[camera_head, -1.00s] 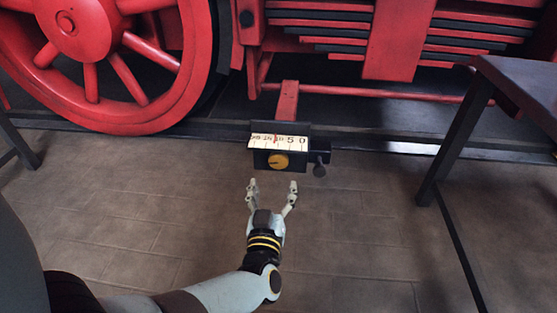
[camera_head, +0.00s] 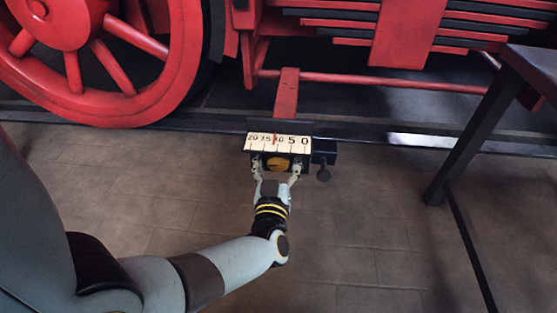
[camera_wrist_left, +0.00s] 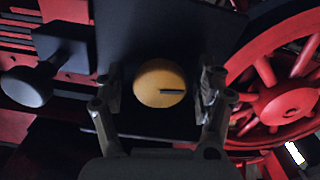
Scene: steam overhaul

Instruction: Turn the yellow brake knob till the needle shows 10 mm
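The yellow brake knob (camera_head: 278,164) is on the front of a dark box below a white scale plate (camera_head: 291,143). The scale reads 20 to 0 from left to right. A thin red needle (camera_head: 275,138) stands near the 10 mark, seemingly a little to its left towards 15. My left gripper (camera_head: 277,172) is open, with a finger on each side of the knob. In the left wrist view the knob (camera_wrist_left: 160,83) lies between the fingers, with gaps on both sides. Its dark slot points right. My right gripper is not in view.
A small dark knob (camera_head: 323,174) is on a block at the box's right; it also shows in the left wrist view (camera_wrist_left: 28,86). A red spoked wheel (camera_head: 75,62) is behind left. A dark table (camera_head: 531,70) stands at right. The floor around is clear.

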